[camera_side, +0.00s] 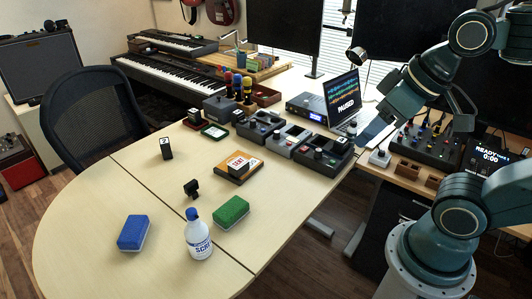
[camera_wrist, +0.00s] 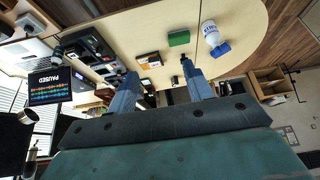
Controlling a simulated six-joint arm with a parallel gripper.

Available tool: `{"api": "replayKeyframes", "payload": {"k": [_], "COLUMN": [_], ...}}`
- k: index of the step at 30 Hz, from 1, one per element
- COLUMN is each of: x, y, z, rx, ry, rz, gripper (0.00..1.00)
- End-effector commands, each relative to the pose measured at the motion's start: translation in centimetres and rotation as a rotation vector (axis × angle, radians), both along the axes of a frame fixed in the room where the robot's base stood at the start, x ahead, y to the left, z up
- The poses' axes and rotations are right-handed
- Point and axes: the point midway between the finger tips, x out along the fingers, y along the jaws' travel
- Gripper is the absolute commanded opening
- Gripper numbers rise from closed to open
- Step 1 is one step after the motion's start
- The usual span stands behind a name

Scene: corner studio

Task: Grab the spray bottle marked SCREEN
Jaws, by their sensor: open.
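The spray bottle (camera_side: 199,236) is white with a blue cap and a label reading "SCRE…", the rest curving out of sight. It stands upright near the front edge of the light wooden table (camera_side: 92,219). It also shows in the wrist view (camera_wrist: 210,32), upper right of the fingers. My gripper (camera_wrist: 160,72) is open and empty, its two blue-grey fingers apart. In the side view it is up at the right, well away from the bottle.
A blue sponge (camera_side: 134,232) lies left of the bottle and a green sponge (camera_side: 232,211) right of it. A small black stand (camera_side: 191,188) is behind.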

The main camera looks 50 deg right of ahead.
Motion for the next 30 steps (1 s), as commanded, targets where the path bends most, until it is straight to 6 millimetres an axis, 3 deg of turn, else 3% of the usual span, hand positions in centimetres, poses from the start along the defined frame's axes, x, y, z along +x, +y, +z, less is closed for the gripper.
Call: {"api": "replayKeyframes", "payload": {"k": [20,30], "x": [0.1,2.9], "y": [0.0,1.4], "z": [0.0,-1.2], "rx": [-0.001,-0.027], "ry": [0.001,0.016], "rz": [0.005,0.166], "gripper": [0.5,0.5]}}
